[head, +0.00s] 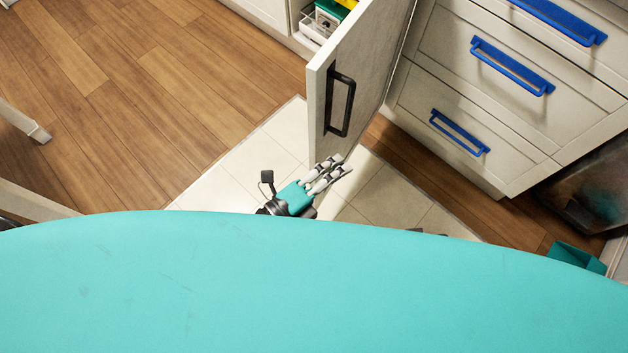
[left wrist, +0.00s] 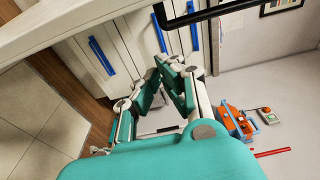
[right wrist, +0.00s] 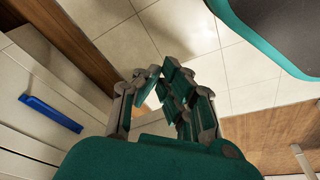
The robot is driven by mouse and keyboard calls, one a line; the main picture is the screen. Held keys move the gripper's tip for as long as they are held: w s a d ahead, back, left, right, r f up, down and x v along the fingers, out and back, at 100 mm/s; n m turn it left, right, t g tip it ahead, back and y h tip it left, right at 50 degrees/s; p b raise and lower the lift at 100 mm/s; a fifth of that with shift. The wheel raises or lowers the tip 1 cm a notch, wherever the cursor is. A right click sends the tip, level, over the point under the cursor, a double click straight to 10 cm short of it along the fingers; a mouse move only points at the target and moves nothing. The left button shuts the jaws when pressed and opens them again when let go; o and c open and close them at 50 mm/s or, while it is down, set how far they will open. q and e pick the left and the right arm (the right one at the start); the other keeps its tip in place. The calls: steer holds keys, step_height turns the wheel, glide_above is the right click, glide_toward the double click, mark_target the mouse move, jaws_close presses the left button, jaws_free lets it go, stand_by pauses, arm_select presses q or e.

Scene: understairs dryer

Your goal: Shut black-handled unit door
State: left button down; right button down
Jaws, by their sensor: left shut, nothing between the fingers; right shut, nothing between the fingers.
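The pale unit door (head: 385,45) stands swung open in the head view, with its black handle (head: 340,103) on the face toward the left. In the left wrist view the handle (left wrist: 222,9) crosses the top edge, beside the door's pale edge (left wrist: 75,22). My left gripper (head: 338,168) is shut and empty near the door's bottom corner, below the handle; I cannot tell whether it touches the door. My right gripper (right wrist: 160,72) is shut and empty in the right wrist view, above pale tiles. It is not clearly visible in the head view.
Drawers with blue handles (head: 512,67) stand right of the door. Inside the open unit a green and white box (head: 329,14) shows beside something yellow. Light tiles (head: 240,168) and wooden floor (head: 140,100) lie clear to the left. A dark appliance (head: 590,185) stands far right.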

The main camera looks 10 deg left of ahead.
arm_select(q)
steer(key=shift+w+a, duration=0.45)
steer(key=shift+a, duration=0.45)
steer(key=shift+w+a, duration=0.45)
steer(key=shift+a, duration=0.4)
